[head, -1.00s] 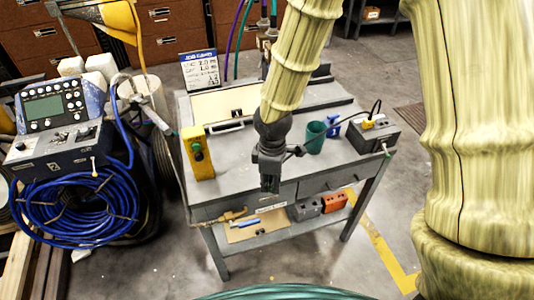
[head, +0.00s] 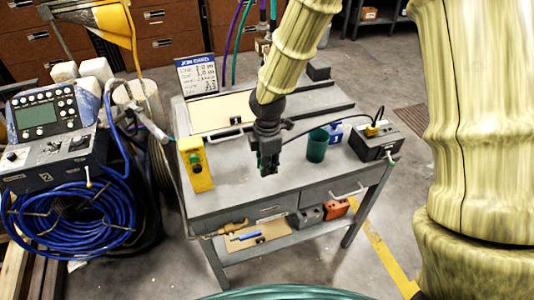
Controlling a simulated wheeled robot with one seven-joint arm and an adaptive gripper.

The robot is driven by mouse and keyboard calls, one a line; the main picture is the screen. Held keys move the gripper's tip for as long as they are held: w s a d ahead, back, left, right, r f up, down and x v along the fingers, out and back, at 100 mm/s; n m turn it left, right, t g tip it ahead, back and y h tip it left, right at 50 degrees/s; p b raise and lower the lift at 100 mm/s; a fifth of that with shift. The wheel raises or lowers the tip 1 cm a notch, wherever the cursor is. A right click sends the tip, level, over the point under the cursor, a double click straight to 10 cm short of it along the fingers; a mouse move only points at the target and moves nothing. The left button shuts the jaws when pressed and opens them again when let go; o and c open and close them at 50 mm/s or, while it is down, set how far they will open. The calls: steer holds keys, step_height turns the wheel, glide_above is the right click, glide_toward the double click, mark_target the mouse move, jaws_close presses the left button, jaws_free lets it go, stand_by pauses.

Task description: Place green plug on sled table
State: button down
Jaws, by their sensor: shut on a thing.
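The grey sled table (head: 235,178) stands in the middle of the head view. My gripper (head: 268,168) points down over the middle of its top, left of a dark green cup (head: 317,146). The jaws are shut on the green plug (head: 270,158), which is mostly hidden by the fingers; only a small dark greenish part shows. A black cable runs from the gripper to the right, toward a grey box. I cannot tell whether the plug touches the tabletop.
A yellow button box (head: 196,165) stands at the table's left edge. A grey box (head: 374,142) and a blue-and-white item (head: 335,132) are at the right. A sign (head: 197,75) and cream panel (head: 222,112) are at the back. The front left top is clear.

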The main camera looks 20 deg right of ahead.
steer(key=w, duration=0.2)
steer(key=w+d+p, duration=0.1)
steer(key=w, duration=0.1)
steer(key=w+d, duration=0.1)
steer(key=w, duration=0.2)
steer(key=shift+f, duration=0.35)
steer(key=shift+f+p, duration=0.8)
steer(key=shift+f, duration=0.95)
steer(key=shift+a+f, duration=0.1)
steer(key=shift+f, duration=0.05)
steer(key=c, duration=1.3)
jaws_free()
step_height(320, 180, up, 12)
steer(key=shift+r+b, duration=0.15)
steer(key=shift+b, duration=1.05)
